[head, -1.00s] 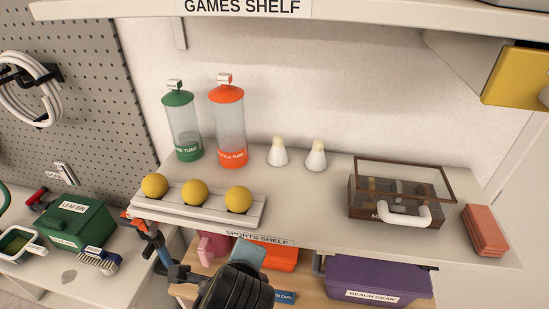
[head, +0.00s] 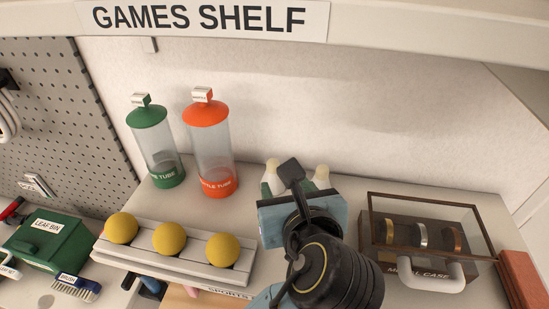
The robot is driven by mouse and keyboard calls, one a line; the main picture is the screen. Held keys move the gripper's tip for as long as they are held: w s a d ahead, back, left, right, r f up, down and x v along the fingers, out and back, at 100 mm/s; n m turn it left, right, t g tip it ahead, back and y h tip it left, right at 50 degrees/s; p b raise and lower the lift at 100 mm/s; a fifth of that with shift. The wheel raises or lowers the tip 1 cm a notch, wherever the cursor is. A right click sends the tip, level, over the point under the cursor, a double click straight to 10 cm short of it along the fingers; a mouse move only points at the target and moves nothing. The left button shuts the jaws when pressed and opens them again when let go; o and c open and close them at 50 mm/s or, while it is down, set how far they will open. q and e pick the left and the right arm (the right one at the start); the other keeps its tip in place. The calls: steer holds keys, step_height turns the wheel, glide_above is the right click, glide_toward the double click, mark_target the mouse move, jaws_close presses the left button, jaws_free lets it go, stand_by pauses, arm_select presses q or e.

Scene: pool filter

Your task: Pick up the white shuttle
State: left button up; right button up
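Two small white shuttles with cream rounded tops stand on the sports shelf, the left one (head: 268,180) and the right one (head: 322,177). Their lower parts are hidden behind my gripper. My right gripper (head: 290,172), with a light blue body and dark finger, is in front of the shuttles. One dark finger reaches up between them in the picture. The fingertips' spacing and any contact with a shuttle cannot be made out. My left gripper is not in view.
A green-capped tube (head: 156,150) and an orange-capped tube (head: 211,150) stand to the left. Several yellow balls sit on a white rack (head: 190,268) in front. A glass-lidded medal case (head: 425,245) is close on the right, beside a reddish block (head: 523,280). The games shelf (head: 400,35) overhangs above.

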mark_target(273, 171)
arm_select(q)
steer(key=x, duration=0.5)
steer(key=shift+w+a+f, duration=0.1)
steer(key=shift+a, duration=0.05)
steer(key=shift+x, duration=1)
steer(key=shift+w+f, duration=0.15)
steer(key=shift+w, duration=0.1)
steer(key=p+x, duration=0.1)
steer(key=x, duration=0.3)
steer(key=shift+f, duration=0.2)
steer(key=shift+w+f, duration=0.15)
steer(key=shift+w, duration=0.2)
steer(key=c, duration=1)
arm_select(e)
steer(key=s, duration=0.2)
steer(key=s+r, duration=0.1)
steer(key=shift+s+g, duration=0.3)
steer(key=shift+s, duration=0.05)
